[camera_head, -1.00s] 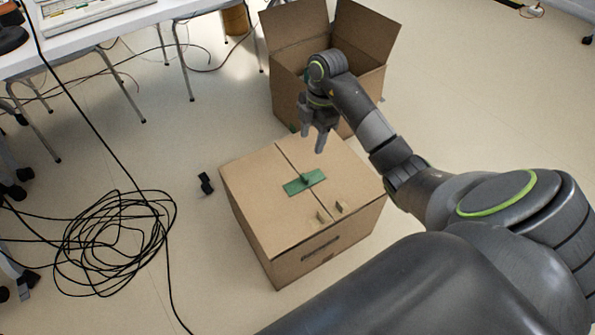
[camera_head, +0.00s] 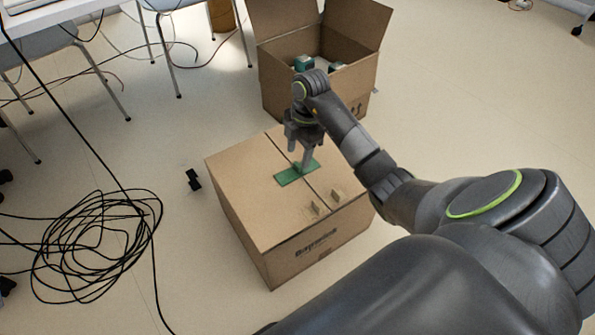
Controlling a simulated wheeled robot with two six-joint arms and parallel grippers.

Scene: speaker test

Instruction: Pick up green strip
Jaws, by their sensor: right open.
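The green strip (camera_head: 288,177) lies flat on top of the closed cardboard box (camera_head: 240,185), across the seam of its flaps. My right gripper (camera_head: 301,160) is open and points down just over the far right end of the strip. It hides part of that end. I cannot tell whether its fingertips touch the strip. My left gripper is not in view.
An open cardboard box (camera_head: 272,84) with items inside stands behind the closed one. A coil of black cable (camera_head: 95,245) and a small black object (camera_head: 193,180) lie on the floor at left.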

